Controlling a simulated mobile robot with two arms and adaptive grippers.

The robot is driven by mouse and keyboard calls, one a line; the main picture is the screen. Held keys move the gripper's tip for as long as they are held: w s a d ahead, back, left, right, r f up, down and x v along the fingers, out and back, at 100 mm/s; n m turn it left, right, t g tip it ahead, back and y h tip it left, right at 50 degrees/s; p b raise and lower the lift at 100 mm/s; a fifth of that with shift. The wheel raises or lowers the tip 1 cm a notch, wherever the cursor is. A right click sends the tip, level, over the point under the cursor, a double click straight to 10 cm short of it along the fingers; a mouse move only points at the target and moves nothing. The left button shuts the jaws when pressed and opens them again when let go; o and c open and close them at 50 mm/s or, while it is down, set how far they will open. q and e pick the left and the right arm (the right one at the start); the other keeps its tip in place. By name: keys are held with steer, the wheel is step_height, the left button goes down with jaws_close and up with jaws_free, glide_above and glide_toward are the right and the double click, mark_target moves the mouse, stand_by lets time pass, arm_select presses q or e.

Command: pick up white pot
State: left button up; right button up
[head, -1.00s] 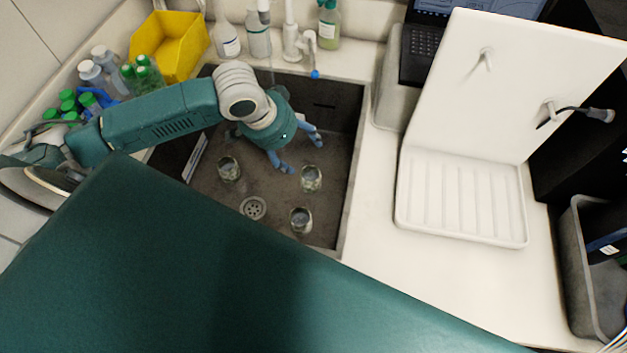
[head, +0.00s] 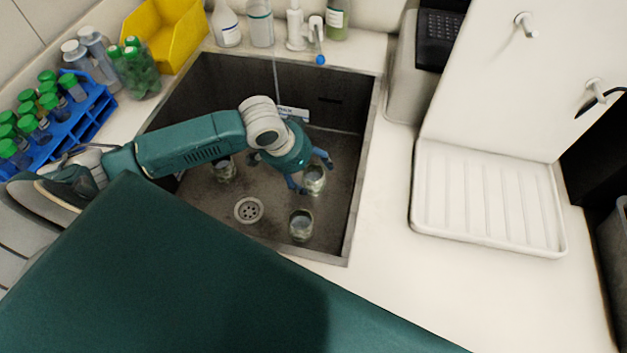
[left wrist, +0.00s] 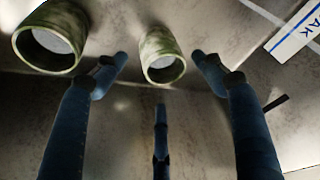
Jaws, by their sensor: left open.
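Three small glass pots with greenish, mottled sides and pale contents stand upright in the dark sink. One pot (head: 315,181) is at the fingers of my left gripper (head: 309,173). A second pot (head: 301,226) stands nearer the front, and a third (head: 224,169) is partly behind my arm. In the left wrist view my open blue fingers (left wrist: 159,59) spread to either side of one pot (left wrist: 162,67); whether they touch it I cannot tell. Another pot (left wrist: 48,42) is just left of the left finger. Which pot counts as the white one is unclear. My right gripper is not in view.
The sink walls (head: 362,150) surround the pots, with a drain (head: 249,210) between them. A blue tube rack (head: 75,124), yellow bin (head: 165,35) and bottles line the left and back. A white drying rack (head: 487,205) is right; counter before it is clear.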

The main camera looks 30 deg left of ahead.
mark_target(314, 174)
arm_select(q)
steer(key=x, duration=0.5)
steer(key=shift+w+a, duration=0.2)
steer(key=shift+a, duration=0.15)
steer(key=c, duration=1.2)
steer(key=shift+r, duration=0.1)
steer(key=shift+r+p, duration=0.3)
steer(key=shift+r, duration=9.65)
steer(key=shift+d, duration=0.1)
